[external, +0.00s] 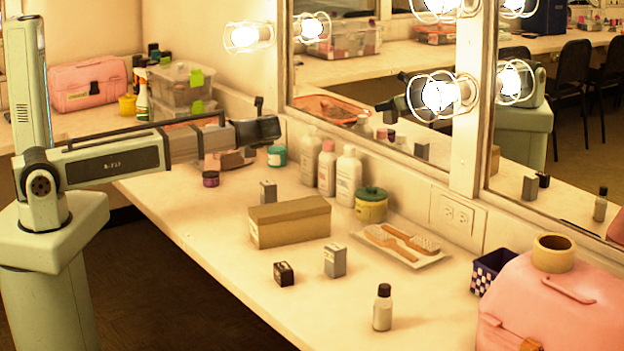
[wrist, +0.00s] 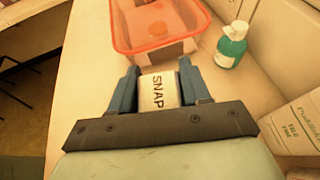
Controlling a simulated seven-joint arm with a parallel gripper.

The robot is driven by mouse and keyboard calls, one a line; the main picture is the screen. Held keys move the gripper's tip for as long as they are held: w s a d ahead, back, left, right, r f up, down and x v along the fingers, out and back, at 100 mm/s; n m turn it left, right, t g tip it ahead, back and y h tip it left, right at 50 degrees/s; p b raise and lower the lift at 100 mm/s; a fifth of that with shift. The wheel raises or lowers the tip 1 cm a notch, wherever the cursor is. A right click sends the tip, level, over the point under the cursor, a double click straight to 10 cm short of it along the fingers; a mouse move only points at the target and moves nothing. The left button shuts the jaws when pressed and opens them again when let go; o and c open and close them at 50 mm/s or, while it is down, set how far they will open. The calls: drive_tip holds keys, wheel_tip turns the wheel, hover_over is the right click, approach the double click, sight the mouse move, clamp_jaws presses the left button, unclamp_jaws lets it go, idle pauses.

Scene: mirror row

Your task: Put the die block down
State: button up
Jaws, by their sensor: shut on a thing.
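My gripper (wrist: 159,76) is shut on a pale block lettered SNAP, which I take to be the die block (wrist: 158,92). The block sits between the two blue fingers in the wrist view. In the external view my gripper (external: 262,122) is over the back left of the counter, close to the mirror wall. The held block cannot be made out there. An orange-red open bin (wrist: 119,38) lies just beyond the fingertips, with a round orange thing inside. Whether the block touches any surface, I cannot tell.
A teal bottle (wrist: 231,45) stands right of the bin. White bottles (external: 326,168), a tan box (external: 290,222), grey blocks (external: 335,260), a black block (external: 284,273) and a brush tray (external: 425,258) stand further along the counter. The counter's front left part (external: 195,215) is clear.

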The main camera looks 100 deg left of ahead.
wheel_tip(320, 180, up, 5)
drive_tip(key=shift+f, duration=0.1)
drive_tip(key=w+d+m+t+y, duration=0.1)
drive_tip(key=w+d+m+t, duration=0.3)
drive_tip(key=w+d, duration=0.85)
drive_tip(key=w+d+m+t+y, duration=0.1)
drive_tip(key=w+d+m+t, duration=0.35)
drive_tip(key=w+d, duration=0.85)
drive_tip(key=w+d+m+t+h, duration=0.1)
drive_tip(key=w+d+m+t, duration=0.15)
drive_tip(key=w+d, duration=0.6)
drive_tip(key=w+d+m+t+h, duration=0.1)
drive_tip(key=w+d+m+t, duration=0.2)
drive_tip(key=d, duration=1.1)
drive_tip(key=w+d+m+t+h, duration=0.25)
drive_tip(key=w+d, duration=0.45)
drive_tip(key=d, duration=0.4)
drive_tip(key=shift+n+t+y, duration=0.25)
drive_tip(key=shift+n+y, duration=0.1)
drive_tip(key=shift+y, duration=0.1)
drive_tip(key=shift+s+a+f, duration=0.15)
drive_tip(key=shift+f, duration=3.7)
drive_tip(key=shift+s+a+f, duration=0.1)
drive_tip(key=shift+f, duration=3.7)
drive_tip(key=shift+f, duration=0.15)
